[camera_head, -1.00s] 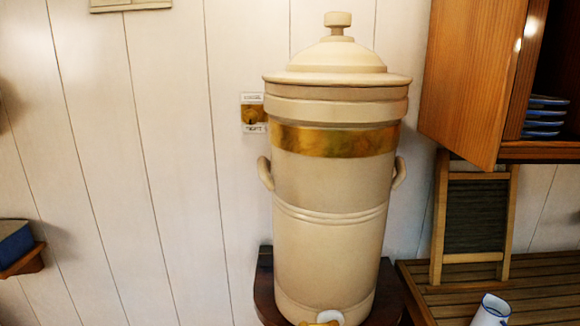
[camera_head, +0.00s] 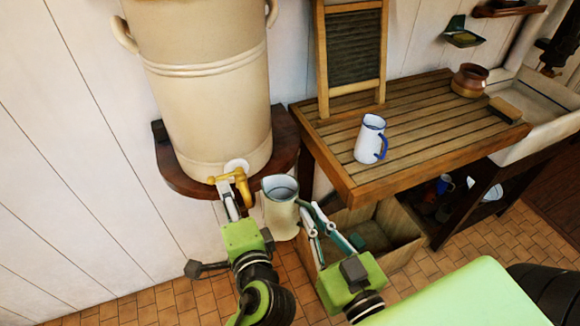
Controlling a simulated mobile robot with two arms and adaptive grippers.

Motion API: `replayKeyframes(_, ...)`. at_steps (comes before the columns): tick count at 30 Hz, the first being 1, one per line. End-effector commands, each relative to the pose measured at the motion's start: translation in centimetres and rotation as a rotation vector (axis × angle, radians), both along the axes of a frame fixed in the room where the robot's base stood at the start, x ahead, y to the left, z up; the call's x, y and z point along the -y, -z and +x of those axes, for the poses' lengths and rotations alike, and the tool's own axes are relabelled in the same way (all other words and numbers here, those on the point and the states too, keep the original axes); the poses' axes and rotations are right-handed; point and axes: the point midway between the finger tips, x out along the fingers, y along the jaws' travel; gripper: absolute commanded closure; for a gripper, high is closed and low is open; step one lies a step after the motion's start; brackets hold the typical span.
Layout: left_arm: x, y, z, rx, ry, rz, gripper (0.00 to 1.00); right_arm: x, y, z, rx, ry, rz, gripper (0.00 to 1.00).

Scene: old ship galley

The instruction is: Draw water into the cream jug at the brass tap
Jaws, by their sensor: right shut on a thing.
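The cream jug (camera_head: 279,216) hangs upright just right of the brass tap (camera_head: 238,180), its open mouth near the spout. Its inside looks grey; I cannot tell if it holds water. No stream shows from the tap. My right gripper (camera_head: 309,210) is shut on the jug at its right side, where the fingers hide the handle. My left gripper (camera_head: 231,203) is right below the tap, its fingers pointing up at it; whether they touch it or are open is unclear. The tap sits low on a big cream urn (camera_head: 208,110).
The urn stands on a dark wooden shelf (camera_head: 180,180). Right of it, a slatted draining board (camera_head: 430,130) carries a white and blue jug (camera_head: 369,138), a washboard (camera_head: 350,50) and a brown pot (camera_head: 469,80). A wooden crate (camera_head: 400,255) stands on the floor below.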

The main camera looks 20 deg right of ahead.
Motion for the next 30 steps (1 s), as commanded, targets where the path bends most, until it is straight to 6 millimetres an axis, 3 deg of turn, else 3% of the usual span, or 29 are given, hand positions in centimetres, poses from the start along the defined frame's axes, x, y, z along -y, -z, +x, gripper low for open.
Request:
replayKeyframes(5,0.0,0.0,0.0,0.0,0.0,0.0,0.58,-1.3,3.6,0.3,0.004,-0.028,0.009,1.0)
replayKeyframes(12,0.0,0.0,0.0,0.0,0.0,0.0,0.58,-3.5,12.1,-0.4,0.012,-0.095,0.019,1.0)
replayKeyframes(18,0.0,0.0,0.0,0.0,0.0,0.0,0.58,-4.0,17.7,-1.8,0.02,-0.148,0.011,1.0)
replayKeyframes(24,0.0,0.0,0.0,0.0,0.0,0.0,0.58,-3.8,20.6,-2.9,0.026,-0.178,0.004,1.0)
replayKeyframes(30,0.0,0.0,0.0,0.0,0.0,0.0,0.58,-3.7,21.2,-2.7,0.029,-0.184,0.003,1.0)
